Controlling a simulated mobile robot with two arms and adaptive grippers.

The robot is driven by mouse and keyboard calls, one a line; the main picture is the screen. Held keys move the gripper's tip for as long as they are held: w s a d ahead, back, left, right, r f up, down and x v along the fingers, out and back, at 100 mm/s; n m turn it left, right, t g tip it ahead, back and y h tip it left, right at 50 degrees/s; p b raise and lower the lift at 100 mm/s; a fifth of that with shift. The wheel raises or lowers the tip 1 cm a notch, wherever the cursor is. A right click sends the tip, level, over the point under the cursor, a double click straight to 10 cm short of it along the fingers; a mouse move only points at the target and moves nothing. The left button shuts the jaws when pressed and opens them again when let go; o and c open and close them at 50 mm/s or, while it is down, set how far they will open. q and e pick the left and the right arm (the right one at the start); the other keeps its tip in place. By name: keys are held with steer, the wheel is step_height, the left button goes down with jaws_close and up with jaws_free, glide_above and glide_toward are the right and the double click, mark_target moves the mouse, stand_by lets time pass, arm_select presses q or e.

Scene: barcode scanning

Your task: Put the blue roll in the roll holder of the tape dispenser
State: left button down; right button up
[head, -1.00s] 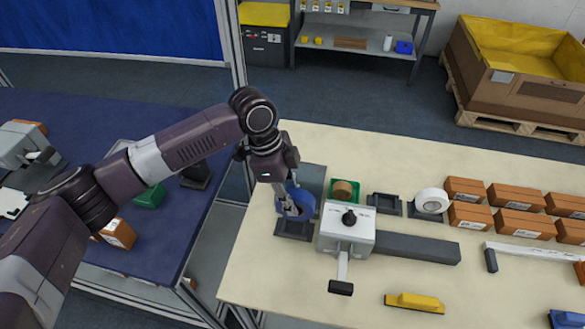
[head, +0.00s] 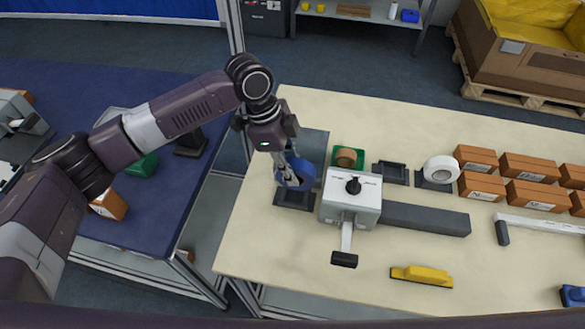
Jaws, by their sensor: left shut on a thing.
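The blue roll (head: 303,172) is upright at the left end of the light table, just above a small dark stand (head: 293,200). My left gripper (head: 290,178) points down and is shut on the blue roll; its fingers cover part of it. I cannot tell whether the roll touches the stand. The tape dispenser (head: 350,202), a grey box with a black knob and a lever at its front, stands just right of the roll. The dispenser's roll holder cannot be clearly told apart in this view. My right gripper is not in view.
Several brown boxes (head: 483,185) fill the right. A yellow tool (head: 421,275) lies in front.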

arm_select(q)
steer(key=shift+f+b, duration=0.4)
steer(key=shift+f, duration=0.3)
steer(key=shift+f+b, duration=0.35)
steer(key=shift+f, duration=1.75)
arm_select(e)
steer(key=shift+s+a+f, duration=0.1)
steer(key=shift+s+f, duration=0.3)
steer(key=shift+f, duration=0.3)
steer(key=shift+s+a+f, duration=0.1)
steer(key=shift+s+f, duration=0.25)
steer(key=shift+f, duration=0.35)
arm_select(q)
steer(key=c, duration=1.6)
jaws_free()
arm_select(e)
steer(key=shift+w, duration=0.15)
arm_select(q)
steer(key=shift+r, duration=0.1)
steer(key=v, duration=1.1)
steer(key=shift+a+r, duration=0.15)
steer(key=shift+r, duration=0.25)
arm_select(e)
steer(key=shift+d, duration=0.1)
